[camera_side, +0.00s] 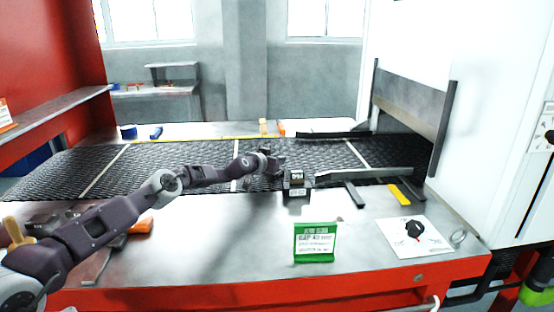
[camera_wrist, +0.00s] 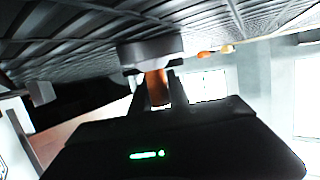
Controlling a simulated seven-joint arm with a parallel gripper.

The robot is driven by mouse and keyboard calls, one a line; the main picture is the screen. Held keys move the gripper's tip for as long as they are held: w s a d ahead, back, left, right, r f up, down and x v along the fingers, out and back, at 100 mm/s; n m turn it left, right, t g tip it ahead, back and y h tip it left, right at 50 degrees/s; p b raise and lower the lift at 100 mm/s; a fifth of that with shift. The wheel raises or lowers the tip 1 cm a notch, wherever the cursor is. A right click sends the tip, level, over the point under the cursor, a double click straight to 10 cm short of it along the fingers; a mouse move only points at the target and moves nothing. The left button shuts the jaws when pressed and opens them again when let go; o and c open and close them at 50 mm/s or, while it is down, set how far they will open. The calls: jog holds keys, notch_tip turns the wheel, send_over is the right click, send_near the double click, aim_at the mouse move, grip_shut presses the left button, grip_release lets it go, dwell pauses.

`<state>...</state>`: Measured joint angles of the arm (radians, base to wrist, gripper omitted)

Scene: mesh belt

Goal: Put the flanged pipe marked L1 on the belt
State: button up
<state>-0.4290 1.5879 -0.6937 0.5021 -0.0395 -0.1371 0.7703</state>
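My gripper (camera_side: 272,164) is at the near part of the dark mesh belt (camera_side: 195,160) in the side view. In the wrist view, which is upside down, the gripper fingers (camera_wrist: 158,90) are closed on the orange-brown tube of a flanged pipe (camera_wrist: 157,84). Its wide grey flange (camera_wrist: 150,50) points away from me, with the belt mesh (camera_wrist: 60,45) behind it. I cannot tell whether the flange touches the belt. No L1 mark is legible. In the side view the pipe is too small and dark to separate from the gripper.
A dark block with a small label (camera_side: 297,184) stands at the belt's near edge, just right of my gripper. A metal guide rail (camera_side: 365,174) and an oven-like opening (camera_side: 410,105) lie to the right. A green sign (camera_side: 315,242) and a dial plate (camera_side: 413,238) are on the front table.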

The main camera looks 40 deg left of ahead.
jog(key=o, duration=0.3)
jog(key=shift+o, duration=0.2)
jog(key=shift+s+r, duration=0.1)
jog(key=shift+r, duration=0.05)
